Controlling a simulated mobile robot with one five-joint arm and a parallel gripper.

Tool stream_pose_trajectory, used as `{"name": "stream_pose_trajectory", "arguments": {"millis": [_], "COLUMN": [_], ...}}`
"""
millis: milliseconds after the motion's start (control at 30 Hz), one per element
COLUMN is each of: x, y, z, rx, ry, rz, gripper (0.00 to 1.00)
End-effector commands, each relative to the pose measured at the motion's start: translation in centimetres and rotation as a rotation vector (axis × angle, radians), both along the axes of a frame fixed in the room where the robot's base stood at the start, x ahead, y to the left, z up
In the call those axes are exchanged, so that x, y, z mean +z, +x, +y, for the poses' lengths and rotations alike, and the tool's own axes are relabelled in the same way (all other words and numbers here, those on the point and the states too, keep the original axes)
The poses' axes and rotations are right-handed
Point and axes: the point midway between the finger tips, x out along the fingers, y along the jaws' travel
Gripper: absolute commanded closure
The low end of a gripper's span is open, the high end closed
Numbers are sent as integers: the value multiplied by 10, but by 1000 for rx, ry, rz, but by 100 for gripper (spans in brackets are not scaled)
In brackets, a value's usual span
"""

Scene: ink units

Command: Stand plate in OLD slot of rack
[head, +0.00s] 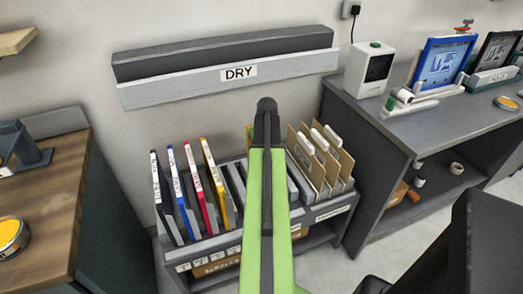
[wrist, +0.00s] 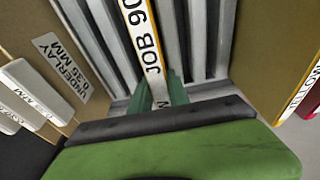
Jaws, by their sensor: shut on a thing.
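The plate (wrist: 147,40) shows edge-on in the wrist view, with a white edge label reading "JOB 90" and a yellow border. My gripper (wrist: 160,97) is shut on it, with teal fingers either side of its edge. The plate stands over the grey ridged slots of the rack (wrist: 200,45); I cannot tell whether its lower edge is inside a slot. In the head view my green arm reaches over the middle of the rack (head: 230,238) and hides the gripper and most of the plate. I cannot read an OLD label.
Black, blue, red and yellow (head: 213,180) edged plates stand in the rack's left part. Cardboard underlay sheets (head: 318,165) stand close on its right. A DRY ledge (head: 228,78) is on the wall behind. A wooden bench (head: 55,190) and a grey bench (head: 440,130) flank the rack.

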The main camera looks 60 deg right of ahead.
Motion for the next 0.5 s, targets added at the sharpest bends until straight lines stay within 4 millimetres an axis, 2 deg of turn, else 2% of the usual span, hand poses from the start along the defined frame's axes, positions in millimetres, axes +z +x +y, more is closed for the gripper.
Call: {"name": "stream_pose_trajectory", "arguments": {"millis": [500], "x": [-5], "y": [1], "z": [0], "rx": [1], "ry": [0], "rz": [0], "gripper": [100]}}
